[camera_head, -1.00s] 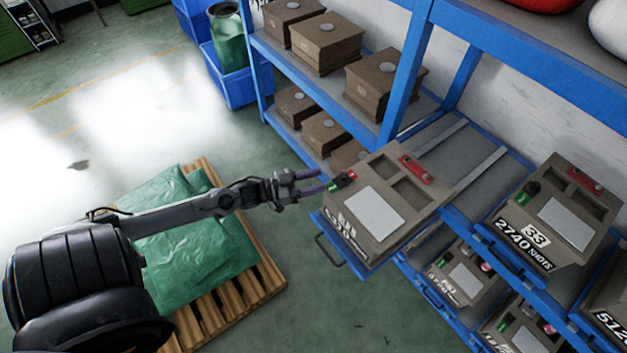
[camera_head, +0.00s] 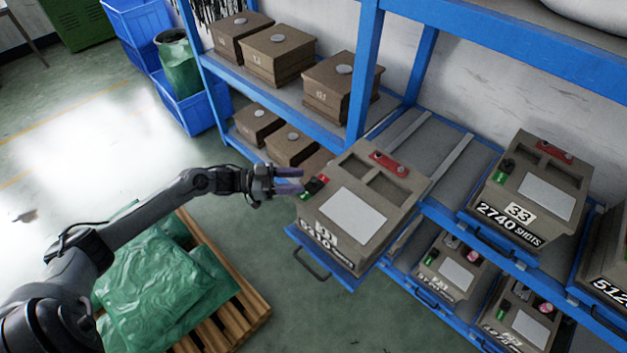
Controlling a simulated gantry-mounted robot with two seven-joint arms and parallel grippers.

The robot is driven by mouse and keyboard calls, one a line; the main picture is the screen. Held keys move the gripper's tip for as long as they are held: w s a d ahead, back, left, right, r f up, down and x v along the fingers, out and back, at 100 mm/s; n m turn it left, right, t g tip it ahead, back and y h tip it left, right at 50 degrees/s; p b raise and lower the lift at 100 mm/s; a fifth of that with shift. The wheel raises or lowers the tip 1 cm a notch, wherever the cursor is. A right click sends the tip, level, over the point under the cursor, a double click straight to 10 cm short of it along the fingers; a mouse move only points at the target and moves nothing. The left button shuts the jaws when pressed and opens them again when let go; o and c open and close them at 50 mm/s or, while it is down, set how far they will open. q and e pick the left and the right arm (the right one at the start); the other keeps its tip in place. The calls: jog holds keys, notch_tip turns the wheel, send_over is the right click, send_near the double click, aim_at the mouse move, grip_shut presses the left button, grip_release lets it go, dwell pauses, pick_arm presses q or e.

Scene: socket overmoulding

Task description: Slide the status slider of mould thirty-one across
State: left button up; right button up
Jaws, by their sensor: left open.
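A grey-brown mould (camera_head: 385,225) sits on a pulled-out blue drawer tray (camera_head: 330,272). Its front number plate is tilted and too small to read surely. The status slider (camera_head: 314,186) is a black knob on the mould's left top edge, with green showing on its near side and red on its far side. My left gripper (camera_head: 302,180) is open, its two purple-tinted fingers pointing right at the slider. The fingertips are right beside the knob; I cannot tell if they touch it. My right gripper is not in view.
Mould 33 (camera_head: 525,195) stands on the shelf to the right, with more moulds below. Brown boxes (camera_head: 277,55) fill the left shelves. A blue upright (camera_head: 364,70) rises behind the pulled-out mould. A pallet (camera_head: 235,318) with green sacks lies below my left arm.

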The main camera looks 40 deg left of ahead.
aim_at(314, 179)
pick_arm(q)
jog(key=shift+x, duration=2.85)
jog(key=shift+c, duration=0.3)
grip_shut()
